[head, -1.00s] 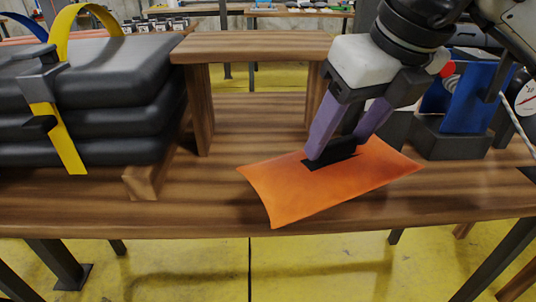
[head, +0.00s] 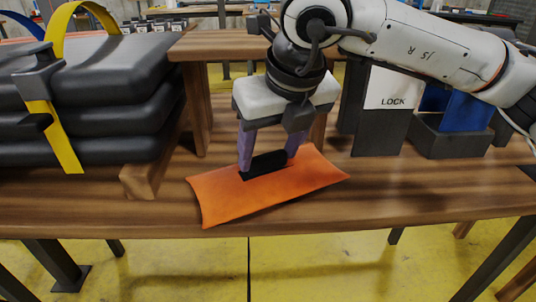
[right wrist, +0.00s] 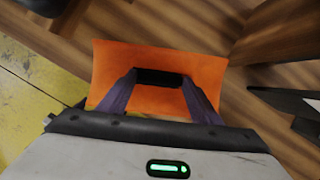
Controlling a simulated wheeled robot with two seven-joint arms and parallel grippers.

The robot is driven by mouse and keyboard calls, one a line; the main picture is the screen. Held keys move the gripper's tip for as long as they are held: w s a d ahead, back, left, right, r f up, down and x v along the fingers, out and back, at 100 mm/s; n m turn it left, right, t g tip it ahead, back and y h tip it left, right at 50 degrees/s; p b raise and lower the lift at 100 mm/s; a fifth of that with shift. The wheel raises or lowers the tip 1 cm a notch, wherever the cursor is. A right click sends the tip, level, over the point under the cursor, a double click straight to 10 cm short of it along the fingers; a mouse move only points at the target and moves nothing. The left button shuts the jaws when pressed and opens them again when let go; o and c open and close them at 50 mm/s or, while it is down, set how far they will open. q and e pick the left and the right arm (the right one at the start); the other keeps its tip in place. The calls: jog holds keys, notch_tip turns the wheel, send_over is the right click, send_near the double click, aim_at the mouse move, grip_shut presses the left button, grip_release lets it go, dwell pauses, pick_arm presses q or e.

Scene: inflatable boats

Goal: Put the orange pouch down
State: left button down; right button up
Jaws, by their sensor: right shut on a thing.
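The orange pouch (head: 225,203) is at the front middle of the wooden table (head: 420,190) in the head view, low over the top; I cannot tell whether it touches the wood. My right gripper (head: 267,165) is above it, with its purple fingers shut on the pouch's black handle. In the right wrist view the pouch (right wrist: 205,75) lies beyond the fingers, and the black handle (right wrist: 159,77) sits between the fingertips. My left gripper is not in view.
A stack of black folded boats (head: 110,120) with a yellow strap (head: 60,140) stands at the left on wooden blocks. A wooden riser (head: 245,46) is behind the pouch. A grey "LOCK" holder (head: 382,130) and a blue item in a dark bin (head: 450,140) stand at the right. The table's front right is clear.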

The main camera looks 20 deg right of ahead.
jog(key=shift+w+a+f, duration=0.15)
jog(key=shift+f, duration=0.2)
jog(key=o, duration=1.7)
jog(key=shift+f, duration=0.1)
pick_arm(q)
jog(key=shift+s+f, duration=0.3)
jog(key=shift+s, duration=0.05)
pick_arm(e)
jog(key=shift+r, duration=0.35)
pick_arm(q)
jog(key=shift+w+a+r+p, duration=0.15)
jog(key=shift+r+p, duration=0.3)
jog(key=shift+p, duration=0.5)
pick_arm(e)
jog(key=v, duration=1.1)
jog(key=shift+s+r, duration=0.25)
jog(key=shift+s, duration=0.05)
